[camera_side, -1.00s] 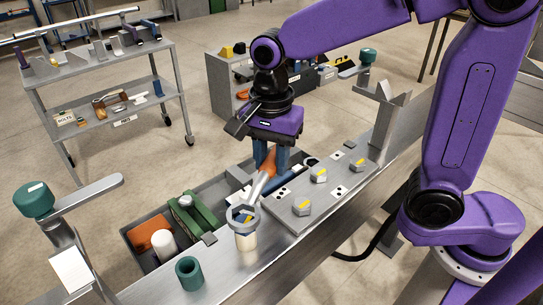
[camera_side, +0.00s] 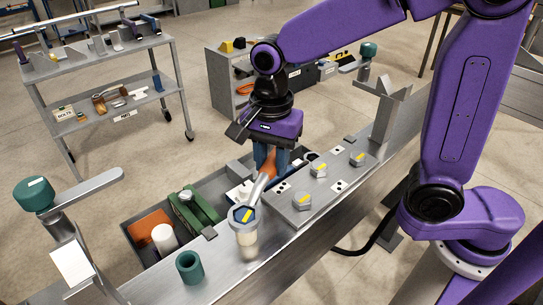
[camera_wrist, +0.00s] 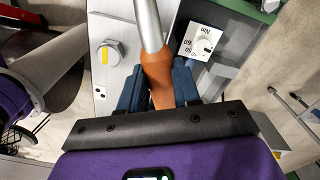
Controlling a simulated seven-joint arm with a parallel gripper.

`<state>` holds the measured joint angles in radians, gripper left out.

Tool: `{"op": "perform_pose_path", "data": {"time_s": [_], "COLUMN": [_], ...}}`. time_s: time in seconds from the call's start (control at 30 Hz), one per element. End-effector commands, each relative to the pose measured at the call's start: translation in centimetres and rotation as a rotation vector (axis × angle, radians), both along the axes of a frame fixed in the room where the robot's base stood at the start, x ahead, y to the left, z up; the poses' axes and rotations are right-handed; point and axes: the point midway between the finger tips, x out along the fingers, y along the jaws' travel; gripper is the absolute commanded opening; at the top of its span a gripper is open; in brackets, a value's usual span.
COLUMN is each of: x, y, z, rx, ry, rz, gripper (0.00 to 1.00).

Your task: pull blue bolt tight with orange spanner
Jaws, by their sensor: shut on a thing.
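My gripper (camera_side: 271,156) is shut on the orange handle of the spanner (camera_side: 263,182). In the wrist view the orange handle (camera_wrist: 160,76) sits between the blue fingers (camera_wrist: 158,90), and the steel shaft runs up out of the picture. In the side view the spanner slants down to the left, and its ring head appears around the blue bolt (camera_side: 243,213), which has a yellow mark on top. A pale short cylinder (camera_side: 248,240) shows below the ring. I cannot tell how deep the ring sits. The spanner head and blue bolt are outside the wrist view.
A grey plate (camera_side: 285,212) with several yellow-marked grey bolts lies right of the spanner. A tray with a green case (camera_side: 195,213) is to the left. A teal cylinder (camera_side: 189,266) stands in front. A white Nm dial (camera_wrist: 203,42) is beside the handle.

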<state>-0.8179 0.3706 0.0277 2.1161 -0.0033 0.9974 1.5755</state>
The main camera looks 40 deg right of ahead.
Motion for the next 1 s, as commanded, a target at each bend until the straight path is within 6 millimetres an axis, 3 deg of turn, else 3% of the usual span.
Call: {"op": "perform_pose_path", "data": {"time_s": [1.0], "x": [-0.96], "y": [-0.39], "z": [-0.25], "rx": [0.0], "ry": [0.0], "rz": [-0.091], "gripper": [0.0]}}
